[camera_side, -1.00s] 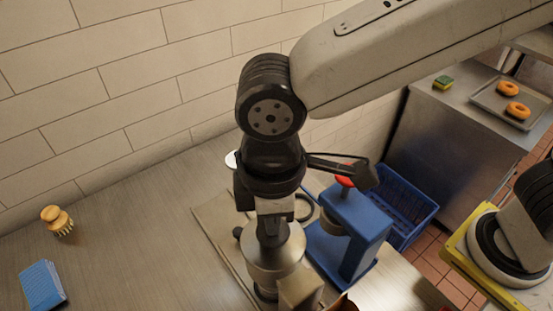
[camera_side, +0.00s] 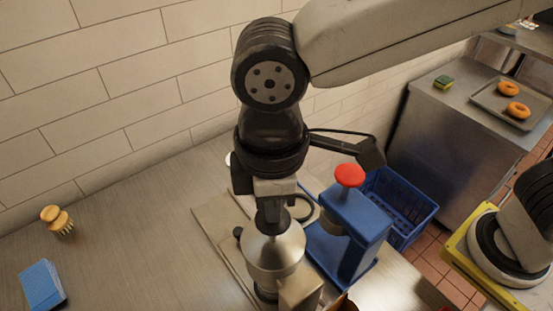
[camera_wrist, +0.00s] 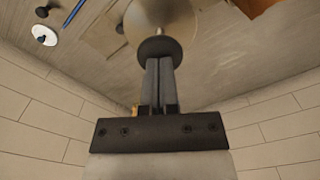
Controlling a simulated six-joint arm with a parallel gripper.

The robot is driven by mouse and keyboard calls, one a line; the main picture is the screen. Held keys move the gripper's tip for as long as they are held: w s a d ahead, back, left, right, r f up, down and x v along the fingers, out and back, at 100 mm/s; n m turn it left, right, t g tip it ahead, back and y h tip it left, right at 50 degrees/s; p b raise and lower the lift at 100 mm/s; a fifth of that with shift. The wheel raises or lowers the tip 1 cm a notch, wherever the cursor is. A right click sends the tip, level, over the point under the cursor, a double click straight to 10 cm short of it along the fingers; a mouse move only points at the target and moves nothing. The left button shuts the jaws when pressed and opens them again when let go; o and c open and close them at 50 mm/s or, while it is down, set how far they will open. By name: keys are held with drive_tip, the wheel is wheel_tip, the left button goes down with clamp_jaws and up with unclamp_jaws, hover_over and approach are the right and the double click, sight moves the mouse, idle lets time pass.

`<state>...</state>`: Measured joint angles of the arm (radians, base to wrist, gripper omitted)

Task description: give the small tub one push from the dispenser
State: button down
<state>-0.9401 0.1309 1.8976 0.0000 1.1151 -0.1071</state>
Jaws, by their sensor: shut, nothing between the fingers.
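A silver, rounded metal vessel (camera_side: 274,252), which looks like the dispenser, stands on the counter directly below my gripper (camera_side: 270,222). In the wrist view, a round black knob (camera_wrist: 158,48) on a thin metal rod rises from it. My gripper (camera_wrist: 159,62) is shut and empty, pointing down with its fingertips at or just over the knob; I cannot tell whether they touch. I cannot make out the small tub with certainty. A small white round thing with a dark middle (camera_wrist: 44,35) shows in the wrist view, and my arm mostly hides a white thing (camera_side: 231,159) in the side view.
A blue stand with a red knob (camera_side: 349,175) is close on the right, beside a blue basket (camera_side: 410,215). A brush (camera_side: 57,220) and a blue block (camera_side: 42,285) lie at left. The left counter is mostly clear. Bagels (camera_side: 508,89) lie on a tray behind.

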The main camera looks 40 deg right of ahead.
drive_tip(key=shift+r, duration=1.2)
drive_tip(key=shift+r, duration=0.15)
drive_tip(key=shift+r, duration=2.85)
drive_tip(key=w+d+f+m+t, duration=0.1)
drive_tip(key=w+d+f+m, duration=0.3)
drive_tip(key=d+f, duration=0.55)
drive_tip(key=w+d+f+m+t, duration=0.1)
drive_tip(key=w+d+f+m, duration=0.5)
drive_tip(key=d, duration=0.7)
drive_tip(key=s+d+f+m, duration=0.2)
drive_tip(key=s+d+f, duration=0.3)
drive_tip(key=d, duration=0.4)
drive_tip(key=shift+f+t, duration=0.3)
drive_tip(key=shift+f, duration=0.35)
